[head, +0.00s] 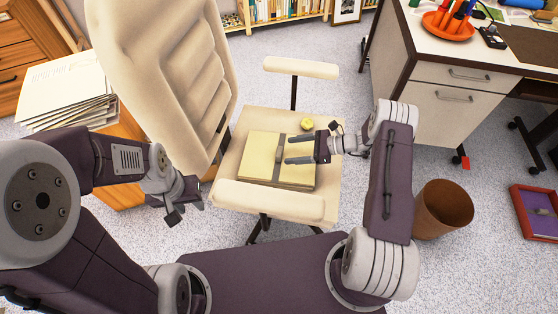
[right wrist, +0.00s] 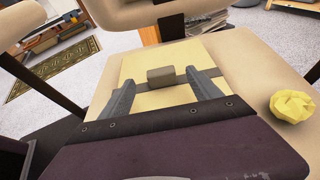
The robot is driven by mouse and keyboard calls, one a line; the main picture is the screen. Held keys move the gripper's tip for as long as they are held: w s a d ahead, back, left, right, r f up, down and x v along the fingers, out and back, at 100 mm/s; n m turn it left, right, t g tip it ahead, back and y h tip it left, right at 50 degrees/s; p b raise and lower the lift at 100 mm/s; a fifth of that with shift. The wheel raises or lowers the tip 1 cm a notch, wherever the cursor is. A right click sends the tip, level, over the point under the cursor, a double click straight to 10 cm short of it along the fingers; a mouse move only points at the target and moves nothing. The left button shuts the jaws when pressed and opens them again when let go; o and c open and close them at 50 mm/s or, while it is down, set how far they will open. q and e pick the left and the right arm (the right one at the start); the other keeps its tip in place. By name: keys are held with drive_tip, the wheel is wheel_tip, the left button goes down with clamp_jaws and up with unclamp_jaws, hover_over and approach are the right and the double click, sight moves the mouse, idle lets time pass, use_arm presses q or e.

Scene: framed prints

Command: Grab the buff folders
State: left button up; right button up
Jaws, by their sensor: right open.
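The buff folders (head: 258,155) lie as a flat stack on the seat of a cream office chair (head: 232,130). A grey band (head: 277,171) runs across the stack, with a small grey-brown block (right wrist: 160,75) on it. My right gripper (head: 288,149) is open over the stack, its two fingers on either side of the block; they also show in the right wrist view (right wrist: 160,88). Whether the fingers touch the folders is unclear. My left gripper (head: 180,203) hangs to the left of the chair, away from the folders; its opening is hard to make out.
A crumpled yellow ball (head: 307,124) lies on the seat beside the folders, close to my right gripper. The chair's armrests (head: 268,201) flank the seat. A desk (head: 455,75) and a brown bin (head: 442,208) stand at right. Papers (head: 65,90) are stacked at left.

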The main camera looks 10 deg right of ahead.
sight(280, 151)
drive_tip(key=shift+w+a+f, duration=0.1)
drive_tip(key=shift+a+f, duration=0.1)
drive_tip(key=shift+a, duration=0.1)
drive_tip(key=b+x, duration=0.2)
drive_tip(key=x, duration=0.2)
drive_tip(key=shift+w+a+f, duration=0.1)
drive_tip(key=shift+a+f, duration=0.1)
drive_tip(key=shift+a, duration=0.15)
drive_tip(key=shift+w+a, duration=0.1)
drive_tip(key=shift+a, duration=0.05)
drive_tip(key=shift+r, duration=0.1)
clamp_jaws()
